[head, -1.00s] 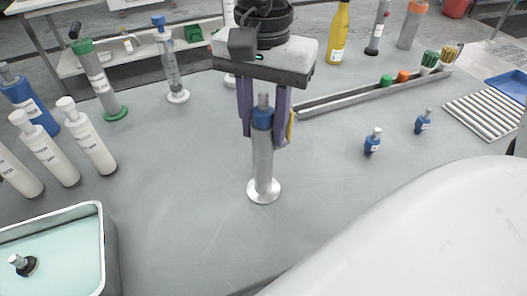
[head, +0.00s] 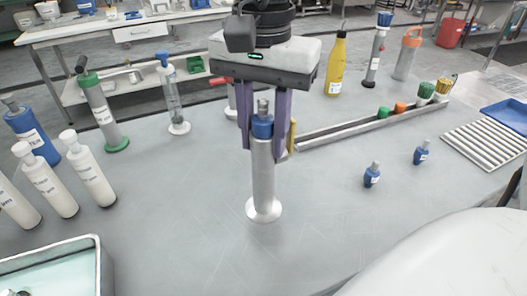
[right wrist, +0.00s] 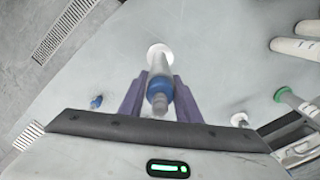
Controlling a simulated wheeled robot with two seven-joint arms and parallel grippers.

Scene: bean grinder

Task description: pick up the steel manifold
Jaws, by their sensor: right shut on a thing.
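The steel manifold (head: 263,180) is an upright grey metal cylinder with a blue collar, a thin metal tip and a round flange at its foot. My right gripper (head: 264,148) comes down from above with its two purple fingers on either side of the cylinder, shut on it just below the collar. In the right wrist view the manifold (right wrist: 160,76) stands between the fingers (right wrist: 160,98), its flange far from the camera. I cannot tell for sure whether a gap separates the flange from the table. My left gripper is not in view.
White bottles (head: 92,182) and a green-based cylinder (head: 103,115) stand on the grey table (head: 190,220) at left. A teal-filled tub (head: 97,265) is at front left. A rail (head: 345,131) with coloured caps and small blue bottles (head: 372,177) lie to the right.

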